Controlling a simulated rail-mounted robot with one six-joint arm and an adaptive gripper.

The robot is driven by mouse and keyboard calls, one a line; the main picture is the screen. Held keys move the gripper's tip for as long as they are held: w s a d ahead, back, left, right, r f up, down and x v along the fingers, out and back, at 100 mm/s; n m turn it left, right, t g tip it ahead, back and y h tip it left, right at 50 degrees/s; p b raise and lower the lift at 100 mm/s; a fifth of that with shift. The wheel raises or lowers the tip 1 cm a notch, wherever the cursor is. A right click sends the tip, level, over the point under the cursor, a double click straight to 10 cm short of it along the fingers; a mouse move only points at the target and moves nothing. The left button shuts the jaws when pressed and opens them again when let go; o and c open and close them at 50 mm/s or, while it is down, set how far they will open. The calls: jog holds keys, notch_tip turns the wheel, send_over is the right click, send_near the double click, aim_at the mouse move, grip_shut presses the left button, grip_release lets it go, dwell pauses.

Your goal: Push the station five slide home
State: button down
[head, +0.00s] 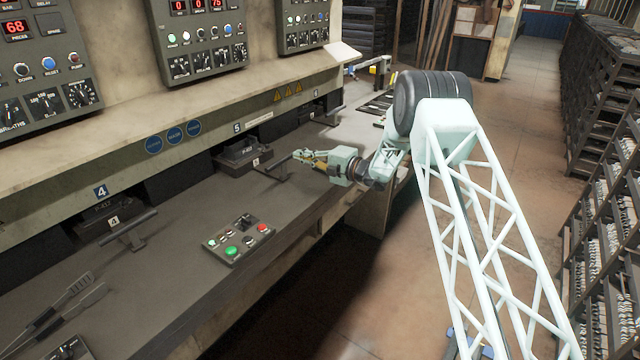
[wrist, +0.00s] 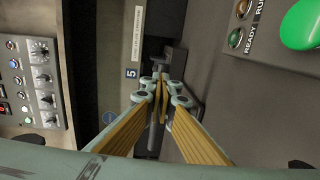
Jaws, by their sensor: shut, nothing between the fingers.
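The station five slide (head: 243,152) is a dark block in the recess under the blue 5 plate. Its dark bar handle (head: 272,168) stands in front of it on the bench. My gripper (head: 299,156) is low over the bench, just right of the handle, with its fingers pointing left toward it. In the wrist view my gripper (wrist: 160,88) has its yellow fingers brought together, empty. There, a dark bar (wrist: 153,135) shows behind and between the fingers, partly hidden by them. I cannot tell whether the fingertips touch the handle.
The station four slide (head: 105,222) and its handle (head: 128,229) are further left. A button box (head: 238,239) with green and red buttons sits on the bench in front. The machine ledge (head: 200,130) overhangs the recesses. Bare bench lies between the button box and the slides.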

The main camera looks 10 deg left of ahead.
jog(key=shift+x, duration=1.8)
jog(key=shift+a+r, duration=0.15)
jog(key=shift+r, duration=0.05)
jog(key=shift+r+b+x, duration=0.2)
jog(key=shift+x, duration=1.7)
jog(key=shift+r+b+x, duration=0.2)
jog(key=shift+x, duration=1.7)
jog(key=shift+p+v, duration=0.65)
jog(key=shift+v, duration=3.4)
jog(key=shift+r, duration=0.1)
